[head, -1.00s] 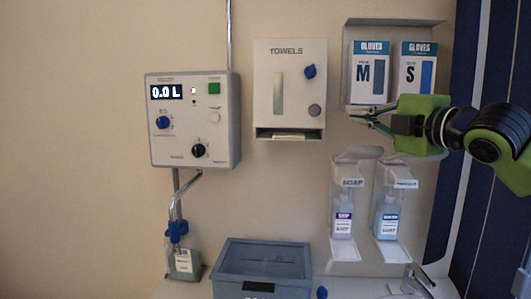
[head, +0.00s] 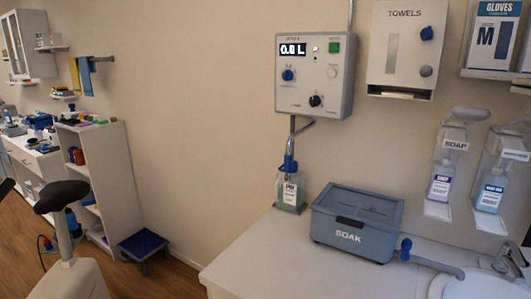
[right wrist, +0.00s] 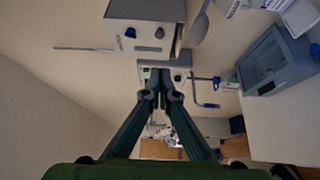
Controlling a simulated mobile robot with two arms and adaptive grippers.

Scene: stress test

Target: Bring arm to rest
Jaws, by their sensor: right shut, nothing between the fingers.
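My right gripper (right wrist: 160,92) shows in the right wrist view, its two fingers drawn together at the tips with nothing between them. It is in the air, with the wall devices beyond it. In the head view I cannot make out the right gripper. My left gripper is in neither current view.
A control box (head: 314,76), towel dispenser (head: 402,48), glove boxes (head: 492,38) and soap bottle (head: 440,183) are on the wall. A SOAK tub (head: 355,225) and small bottle (head: 290,192) stand on the counter (head: 275,258).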

